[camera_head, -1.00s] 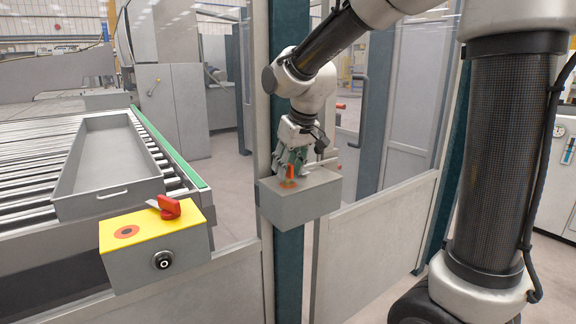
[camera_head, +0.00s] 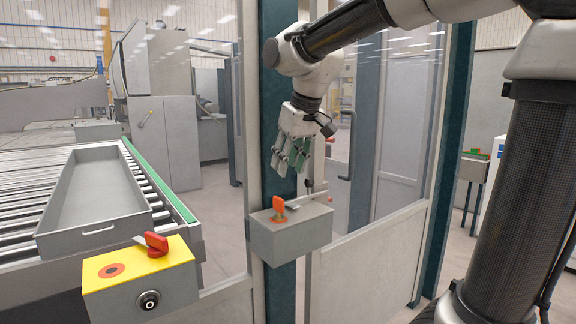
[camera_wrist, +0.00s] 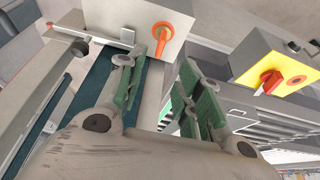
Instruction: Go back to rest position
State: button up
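My gripper (camera_head: 290,160) hangs in the air above a grey box (camera_head: 290,235) on the fence post. Its green-padded fingers are apart with nothing between them, as the wrist view also shows my gripper (camera_wrist: 165,68). An orange rotary handle (camera_head: 279,208) stands upright on top of the grey box. It also shows in the wrist view (camera_wrist: 162,33), beyond the fingertips and clear of them.
A yellow-topped control box (camera_head: 180,262) with a red handle (camera_head: 156,244) is at the lower left. Behind it, a grey tray (camera_head: 92,195) sits on a roller conveyor. Glazed fence panels (camera_head: 405,110) stand close behind my arm. A small stand (camera_head: 470,168) is at right.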

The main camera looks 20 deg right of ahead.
jog(key=shift+f, duration=0.1)
jog(key=s+d+f+m, duration=0.1)
jog(key=s+d+f, duration=0.2)
jog(key=s, duration=0.4)
jog(key=s+d+f+m+h, duration=0.1)
jog(key=s+d+f, duration=0.2)
jog(key=s+d, duration=0.3)
jog(key=s+d+f+m, duration=0.1)
jog(key=s+d+f, duration=0.2)
jog(key=s, duration=0.6)
jog(key=shift+d+f+m, duration=0.3)
jog(key=shift+d+f, duration=0.05)
jog(key=shift+d, duration=0.4)
